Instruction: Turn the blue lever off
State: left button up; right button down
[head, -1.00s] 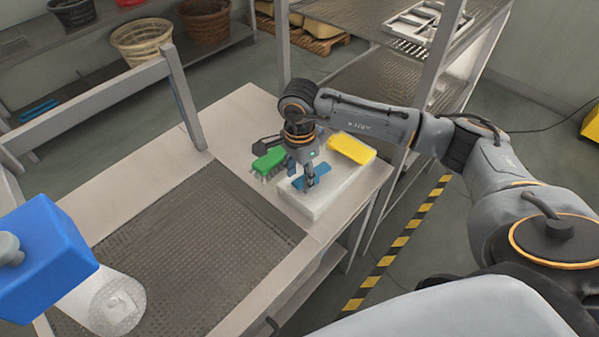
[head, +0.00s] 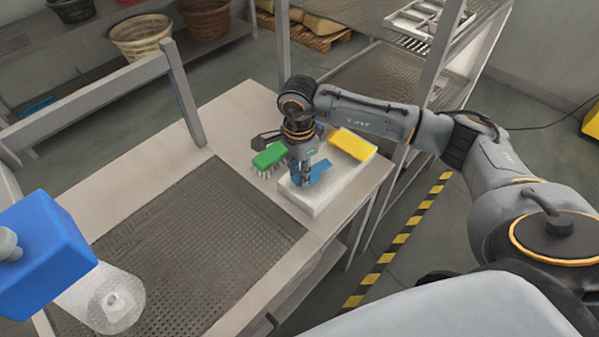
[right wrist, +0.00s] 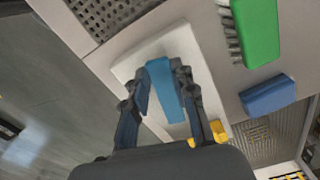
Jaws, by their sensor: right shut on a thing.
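The blue lever (head: 321,170) is on top of a white block (head: 318,207) on the right part of the bench. In the right wrist view the lever (right wrist: 164,88) runs between the two fingers, over the white block (right wrist: 183,46). My right gripper (head: 301,182) points down at the lever. In the right wrist view my right gripper (right wrist: 168,85) is shut on the lever. In the head view the gripper partly hides the lever. My left gripper is not in view.
A perforated metal area (head: 190,235) fills the bench's middle. A blue box (head: 40,250) and a clear cylinder (head: 112,300) stand at the lower left.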

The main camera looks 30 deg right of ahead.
jog(key=m+b, duration=0.1)
jog(key=w+m+b, duration=0.1)
jog(key=shift+f+m+b, duration=0.25)
jog(key=shift+m+b, duration=0.15)
jog(key=m+b, duration=0.1)
jog(key=w+m+b, duration=0.1)
jog(key=m, duration=0.1)
jog(key=m+b, duration=0.1)
jog(key=shift+w+d+r+m, duration=0.1)
jog(key=shift+w+d+m, duration=0.2)
jog(key=shift+m, duration=0.1)
jog(key=m+b, duration=0.1)
jog(key=m, duration=0.1)
jog(key=w+d+m+b, duration=0.1)
jog(key=m, duration=0.1)
jog(key=shift+w+d+r+m+b, duration=0.15)
jog(key=shift+d+m+b, duration=0.15)
jog(key=shift+m, duration=0.65)
jog(key=shift+w+d+f+m+b, duration=0.1)
jog(key=shift+d+m+b, duration=0.15)
jog(key=shift+m, duration=0.7)
jog(key=shift+r, duration=0.1)
jog(key=c, duration=1.1)
grip_release()
